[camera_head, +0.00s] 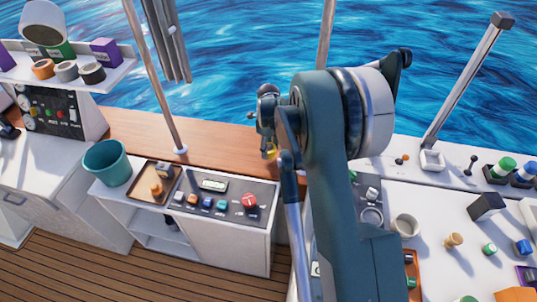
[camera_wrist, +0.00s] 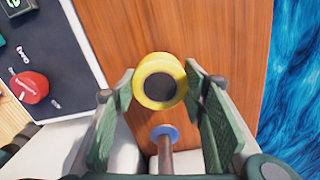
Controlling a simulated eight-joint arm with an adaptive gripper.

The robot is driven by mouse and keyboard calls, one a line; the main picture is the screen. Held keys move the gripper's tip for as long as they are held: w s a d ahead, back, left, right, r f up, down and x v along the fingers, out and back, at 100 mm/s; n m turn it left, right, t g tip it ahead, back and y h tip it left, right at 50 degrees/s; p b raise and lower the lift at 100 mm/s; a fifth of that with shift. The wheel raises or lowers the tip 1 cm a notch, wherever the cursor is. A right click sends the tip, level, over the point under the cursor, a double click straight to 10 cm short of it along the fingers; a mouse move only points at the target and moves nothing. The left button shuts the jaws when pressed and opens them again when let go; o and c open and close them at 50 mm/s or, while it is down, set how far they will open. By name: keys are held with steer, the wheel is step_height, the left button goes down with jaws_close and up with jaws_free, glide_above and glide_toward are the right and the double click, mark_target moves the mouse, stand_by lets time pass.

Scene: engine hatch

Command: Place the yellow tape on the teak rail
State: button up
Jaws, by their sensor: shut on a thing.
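The yellow tape (camera_wrist: 141,80) is a ring with a dark centre, held between my gripper's two green-padded fingers in the wrist view. My gripper (camera_wrist: 160,84) is shut on it. The teak rail (camera_wrist: 222,35) is the brown wooden strip below the tape in the wrist view. In the head view the teak rail (camera_head: 222,138) runs along the water's edge, and my arm hides part of it. A small bit of the yellow tape (camera_head: 271,152) shows there beside my arm, over the rail. I cannot tell whether the tape touches the wood.
A control panel with a red button (camera_wrist: 30,86) lies left of the rail in the wrist view. A round blue-topped piece (camera_wrist: 164,131) stands close to the tape. A metal post (camera_head: 160,90) rises from the rail. A teal bucket (camera_head: 107,163) stands at left.

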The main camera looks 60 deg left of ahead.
mark_target(269, 154)
steer(key=shift+f, duration=1.85)
steer(key=shift+f, duration=0.2)
steer(key=o, duration=0.9)
steer(key=shift+o, duration=0.2)
steer(key=shift+r, duration=0.2)
step_height(269, 154, up, 12)
